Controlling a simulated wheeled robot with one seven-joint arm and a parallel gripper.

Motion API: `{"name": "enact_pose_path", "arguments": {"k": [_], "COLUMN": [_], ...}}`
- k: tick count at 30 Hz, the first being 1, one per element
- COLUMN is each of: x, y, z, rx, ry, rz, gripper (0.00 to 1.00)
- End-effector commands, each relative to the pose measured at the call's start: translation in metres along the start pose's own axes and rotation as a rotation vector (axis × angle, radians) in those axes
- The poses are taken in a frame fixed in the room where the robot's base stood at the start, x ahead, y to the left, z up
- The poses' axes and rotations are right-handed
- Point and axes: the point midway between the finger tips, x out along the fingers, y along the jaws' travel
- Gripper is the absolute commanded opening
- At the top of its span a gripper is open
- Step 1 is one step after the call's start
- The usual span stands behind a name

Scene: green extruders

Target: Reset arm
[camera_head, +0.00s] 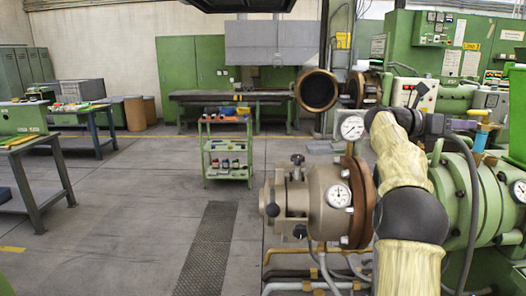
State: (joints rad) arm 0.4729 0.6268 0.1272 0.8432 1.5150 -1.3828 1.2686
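My arm, in a cream sleeve with black joints, rises at the right of the head view and bends at the top. Its dark end, my gripper (466,125), points to the right in front of the green machine (458,205). The fingers are too small and dark to tell whether they are open or shut. I see nothing clearly held. A brass and blue fitting (481,136) shows just beside the gripper's end; I cannot tell whether they touch.
A beige extruder head (312,208) with gauges stands just left of my arm, with pipes (310,286) below. A green shelf cart (226,150) stands mid-floor. Workbenches (38,142) line the left. Grey floor (130,210) is open at centre left.

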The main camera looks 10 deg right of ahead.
Motion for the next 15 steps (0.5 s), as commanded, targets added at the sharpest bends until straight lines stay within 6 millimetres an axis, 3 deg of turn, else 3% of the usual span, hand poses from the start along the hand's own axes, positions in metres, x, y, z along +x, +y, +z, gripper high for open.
{"name": "enact_pose_path", "arguments": {"k": [10,15], "x": [-0.024,-0.048], "y": [0.023,0.041], "z": [0.019,0.029], "rx": [-0.183,-0.331], "ry": [-0.135,-0.244], "rz": [0.115,0.204], "gripper": [0.37,0.37]}}
